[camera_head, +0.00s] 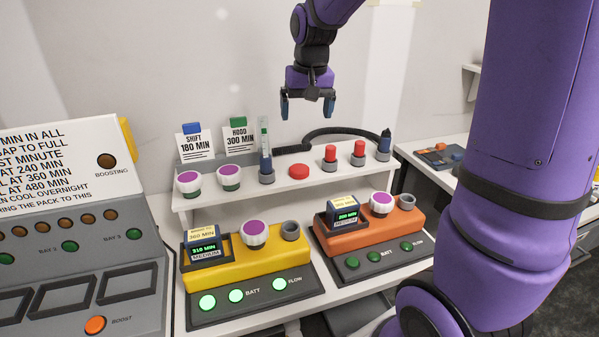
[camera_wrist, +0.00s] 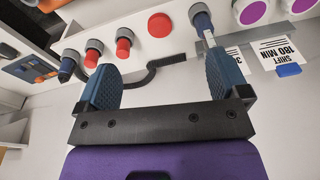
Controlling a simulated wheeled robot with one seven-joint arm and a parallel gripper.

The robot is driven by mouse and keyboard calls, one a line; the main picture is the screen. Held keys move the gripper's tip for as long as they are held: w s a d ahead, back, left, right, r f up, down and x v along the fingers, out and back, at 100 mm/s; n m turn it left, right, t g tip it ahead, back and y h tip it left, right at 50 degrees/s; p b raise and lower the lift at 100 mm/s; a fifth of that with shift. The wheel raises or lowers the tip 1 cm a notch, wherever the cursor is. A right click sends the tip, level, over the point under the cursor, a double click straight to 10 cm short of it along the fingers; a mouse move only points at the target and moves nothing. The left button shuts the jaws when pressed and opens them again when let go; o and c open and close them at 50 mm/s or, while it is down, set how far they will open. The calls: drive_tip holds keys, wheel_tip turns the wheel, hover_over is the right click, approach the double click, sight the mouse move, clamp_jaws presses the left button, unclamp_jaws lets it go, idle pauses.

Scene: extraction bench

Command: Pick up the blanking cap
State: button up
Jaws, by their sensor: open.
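A flat, round red cap (camera_head: 299,171) lies on the raised white shelf; it looks like the blanking cap, though no label shows. It also shows at the top of the wrist view (camera_wrist: 160,25). Two upright red plugs (camera_head: 330,153) (camera_head: 358,150) stand in grey holders to its right. My gripper (camera_head: 306,108) is open and empty, pointing down above and behind the shelf. In the wrist view its two blue fingers (camera_wrist: 160,65) are apart, with the red cap beyond the gap between them. Nothing is touched by the fingers.
A black hose (camera_head: 340,133) curves behind the cap. White-and-purple caps (camera_head: 188,182) sit at left. Yellow (camera_head: 222,275) and orange (camera_head: 370,236) units stand in front.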

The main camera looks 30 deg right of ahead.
drive_tip(key=w+d+f+m+g, duration=0.2)
drive_tip(key=w+d+f, duration=0.2)
drive_tip(key=w+f, duration=0.65)
hover_over(299, 167)
drive_tip(key=f, duration=0.4)
drive_tip(key=s+f, duration=0.1)
drive_tip(key=f, duration=0.1)
drive_tip(key=shift+a+f, duration=0.15)
drive_tip(key=shift+w+f, duration=0.2)
drive_tip(key=shift+f, duration=1.1)
drive_tip(key=shift+w+f, duration=0.2)
drive_tip(key=shift+f, duration=1.1)
drive_tip(key=c, duration=1)
